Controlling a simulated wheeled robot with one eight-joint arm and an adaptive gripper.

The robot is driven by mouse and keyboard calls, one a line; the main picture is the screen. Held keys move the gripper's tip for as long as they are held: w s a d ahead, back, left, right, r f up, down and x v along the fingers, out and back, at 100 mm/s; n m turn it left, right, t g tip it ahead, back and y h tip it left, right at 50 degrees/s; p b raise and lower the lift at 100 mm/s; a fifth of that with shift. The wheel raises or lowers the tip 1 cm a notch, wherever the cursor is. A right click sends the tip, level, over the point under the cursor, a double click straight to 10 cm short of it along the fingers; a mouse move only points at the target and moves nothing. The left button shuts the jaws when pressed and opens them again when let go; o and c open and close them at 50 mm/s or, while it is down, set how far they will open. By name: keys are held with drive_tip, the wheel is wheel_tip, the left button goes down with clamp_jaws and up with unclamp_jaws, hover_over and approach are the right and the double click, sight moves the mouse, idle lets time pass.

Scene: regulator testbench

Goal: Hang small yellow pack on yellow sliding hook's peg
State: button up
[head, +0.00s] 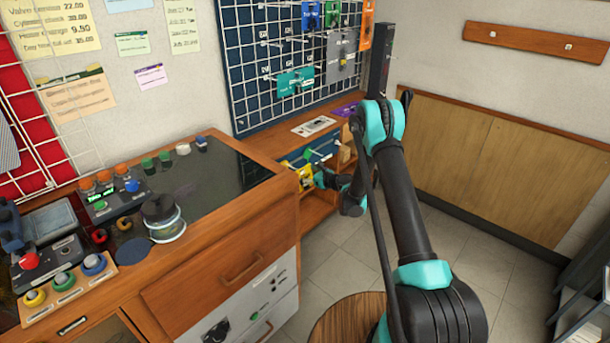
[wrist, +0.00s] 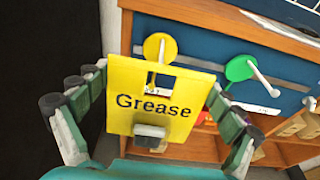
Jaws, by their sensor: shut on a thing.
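The small yellow pack (wrist: 150,105) is marked "Grease" and has a rectangular hole near its top. My gripper (wrist: 157,85) is shut on it, with a finger at each side edge. The pack also shows in the head view (head: 304,177), in front of the blue panel. The yellow sliding hook (wrist: 160,46) is a yellow disc with a pale peg, just above the pack's top edge in the wrist view. The peg's lower part is partly hidden by the pack. I cannot tell whether its tip is in the hole.
A green hook (wrist: 241,68) with a long pale peg is right of the yellow one on the blue panel (wrist: 205,50). A wooden shelf with small boxes lies below. The wooden counter (head: 225,262) stands at the left in the head view.

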sight(297, 169)
drive_tip(key=shift+r+x, duration=0.1)
drive_tip(key=shift+x, duration=0.8)
drive_tip(key=shift+r+x, duration=0.15)
drive_tip(key=shift+x, duration=0.8)
drive_tip(key=shift+w+a+f, duration=0.3)
drive_tip(key=shift+w+a, duration=0.1)
drive_tip(key=shift+a, duration=0.15)
drive_tip(key=o, duration=0.9)
drive_tip(key=shift+c, duration=0.2)
